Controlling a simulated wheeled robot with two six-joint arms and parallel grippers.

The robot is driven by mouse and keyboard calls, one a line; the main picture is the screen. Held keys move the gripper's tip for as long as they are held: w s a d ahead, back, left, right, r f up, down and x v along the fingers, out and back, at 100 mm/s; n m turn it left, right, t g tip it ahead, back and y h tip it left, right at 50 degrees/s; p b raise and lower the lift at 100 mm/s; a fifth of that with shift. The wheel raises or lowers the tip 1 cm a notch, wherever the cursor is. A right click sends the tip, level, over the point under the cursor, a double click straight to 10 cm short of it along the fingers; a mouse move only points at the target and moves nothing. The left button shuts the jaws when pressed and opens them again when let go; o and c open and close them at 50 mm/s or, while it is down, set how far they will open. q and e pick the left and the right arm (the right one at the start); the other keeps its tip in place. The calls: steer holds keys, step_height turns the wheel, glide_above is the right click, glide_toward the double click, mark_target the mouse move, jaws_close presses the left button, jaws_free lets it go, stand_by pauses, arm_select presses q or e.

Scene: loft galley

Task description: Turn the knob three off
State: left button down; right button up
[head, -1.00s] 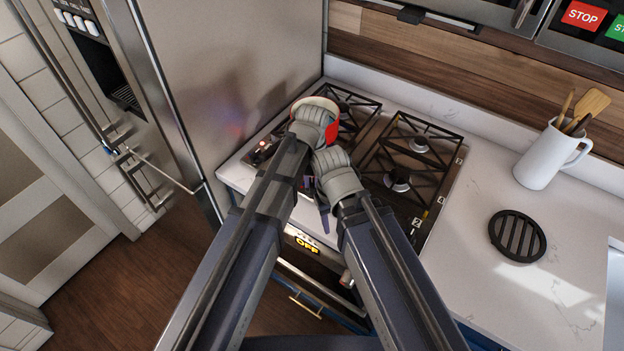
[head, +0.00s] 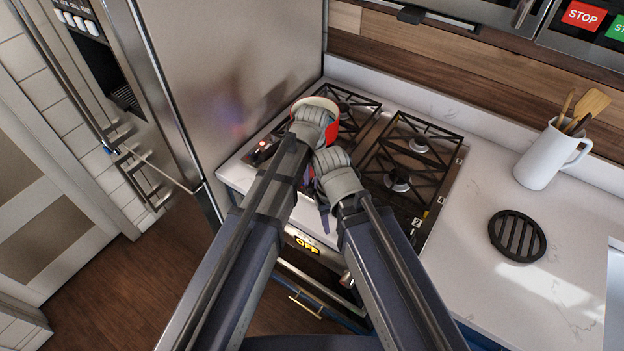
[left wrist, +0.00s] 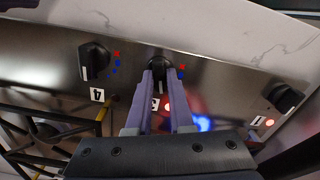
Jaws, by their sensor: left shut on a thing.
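In the left wrist view, several black knobs stand on a steel strip. Knob three (left wrist: 160,64) is the middle one, and its number label is partly covered. A red lamp (left wrist: 168,106) glows beside that label. My left gripper (left wrist: 164,73) has its two purple fingers on either side of knob three and is shut on it. Red and blue marks lie to the right of the knob. In the head view, my two forearms meet over the hob's front and hide the knob.
Knob four (left wrist: 93,60) is to the left, and another knob (left wrist: 285,98) with a lit red lamp is to the right. A red pot (head: 332,128) stands at the hob's back left. A white jug (head: 540,160) and a black trivet (head: 517,236) are on the counter.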

mark_target(312, 183)
arm_select(q)
steer(key=shift+m, duration=1.9)
steer(key=c, duration=0.8)
jaws_free()
step_height(312, 183, up, 8)
steer(key=p, duration=0.8)
steer(key=shift+f, duration=0.1)
arm_select(e)
step_height(312, 183, up, 8)
steer(key=shift+f, duration=0.15)
